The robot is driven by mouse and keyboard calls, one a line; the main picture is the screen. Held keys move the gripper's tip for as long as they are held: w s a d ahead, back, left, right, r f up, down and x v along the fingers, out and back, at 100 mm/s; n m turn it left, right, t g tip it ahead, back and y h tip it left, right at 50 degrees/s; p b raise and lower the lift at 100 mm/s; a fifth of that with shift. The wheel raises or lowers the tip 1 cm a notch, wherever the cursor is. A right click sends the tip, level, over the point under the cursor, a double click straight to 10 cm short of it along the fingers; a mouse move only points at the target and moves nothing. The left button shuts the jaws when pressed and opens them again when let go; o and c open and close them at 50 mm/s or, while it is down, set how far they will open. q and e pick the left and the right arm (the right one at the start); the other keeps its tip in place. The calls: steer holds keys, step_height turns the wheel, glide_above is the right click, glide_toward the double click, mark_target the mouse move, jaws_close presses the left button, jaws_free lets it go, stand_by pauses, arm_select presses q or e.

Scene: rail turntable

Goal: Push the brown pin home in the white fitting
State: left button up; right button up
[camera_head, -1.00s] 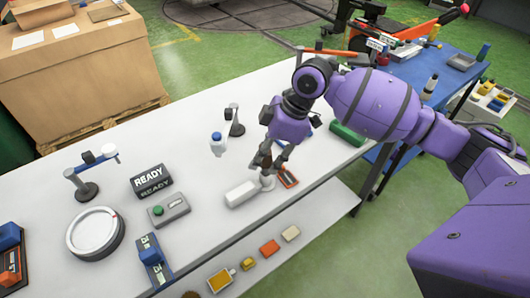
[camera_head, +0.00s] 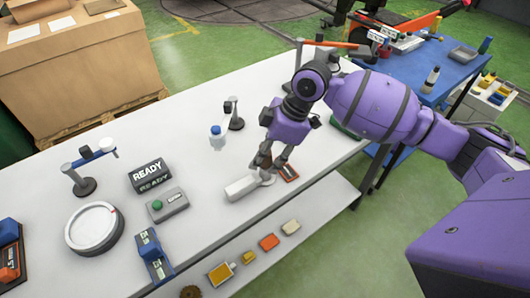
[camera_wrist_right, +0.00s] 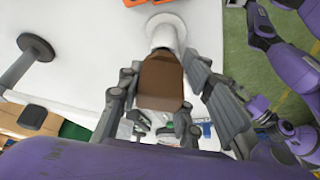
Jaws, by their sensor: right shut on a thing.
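The brown pin (camera_wrist_right: 160,82) is between the fingers of my right gripper (camera_wrist_right: 163,92), which is shut on it. The pin's far end meets the white fitting (camera_wrist_right: 166,36), a short upright post on a round base. How deep the pin sits in it cannot be told. My left gripper is not clearly seen in either view.
A white bottle (camera_head: 217,138) and a small stand (camera_head: 235,116) are behind. A READY sign (camera_head: 150,174) and a green-button box (camera_head: 168,205) stand farther left.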

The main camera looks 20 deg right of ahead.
steer(key=shift+f, duration=0.55)
steer(key=o, duration=1.3)
steer(key=shift+o, duration=0.2)
steer(key=v, duration=1.2)
